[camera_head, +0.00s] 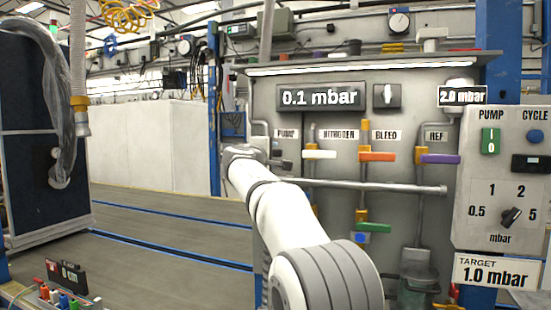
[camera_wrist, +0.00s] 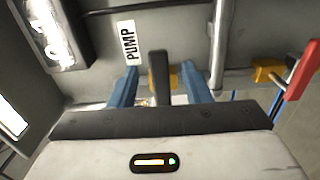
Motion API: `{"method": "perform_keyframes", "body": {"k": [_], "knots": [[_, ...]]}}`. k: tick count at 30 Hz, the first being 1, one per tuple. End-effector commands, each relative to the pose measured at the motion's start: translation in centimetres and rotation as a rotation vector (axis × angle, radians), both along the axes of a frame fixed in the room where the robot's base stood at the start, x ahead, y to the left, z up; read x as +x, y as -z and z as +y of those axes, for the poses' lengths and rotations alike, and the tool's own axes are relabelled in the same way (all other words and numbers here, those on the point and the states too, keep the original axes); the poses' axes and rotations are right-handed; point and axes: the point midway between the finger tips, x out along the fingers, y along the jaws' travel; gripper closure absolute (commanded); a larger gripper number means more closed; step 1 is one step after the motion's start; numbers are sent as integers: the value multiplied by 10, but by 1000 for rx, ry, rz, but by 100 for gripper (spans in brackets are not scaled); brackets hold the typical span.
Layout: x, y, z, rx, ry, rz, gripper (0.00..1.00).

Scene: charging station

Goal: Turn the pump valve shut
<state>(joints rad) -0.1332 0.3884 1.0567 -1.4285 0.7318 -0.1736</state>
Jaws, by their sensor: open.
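The pump valve's dark handle (camera_wrist: 157,76) shows in the wrist view below the PUMP label (camera_wrist: 129,42). Part of a brass-coloured body shows beside it. My gripper (camera_wrist: 159,68) is open, with its two blue fingers on either side of the handle. A gap shows on each side of the handle, and I cannot tell how deep it sits between the fingers. In the head view the PUMP label (camera_head: 287,134) is visible, but my arm largely hides the valve below it.
To the right are the white nitrogen handle (camera_head: 320,154), orange bleed handle (camera_head: 378,156) and purple REF handle (camera_head: 440,159). A horizontal pipe (camera_head: 390,187) runs below them. The gauge display (camera_head: 320,97) reads 0.1 mbar. A target sign (camera_head: 497,273) reads 1.0 mbar. Open floor lies left.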

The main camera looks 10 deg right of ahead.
Motion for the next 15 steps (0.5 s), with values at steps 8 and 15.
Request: {"method": "perform_keyframes", "body": {"k": [8, 15], "knots": [[-25, 1, 18, 0, -1, 0, 56], [-26, 1, 18, -1, 0, 1, 56]]}}
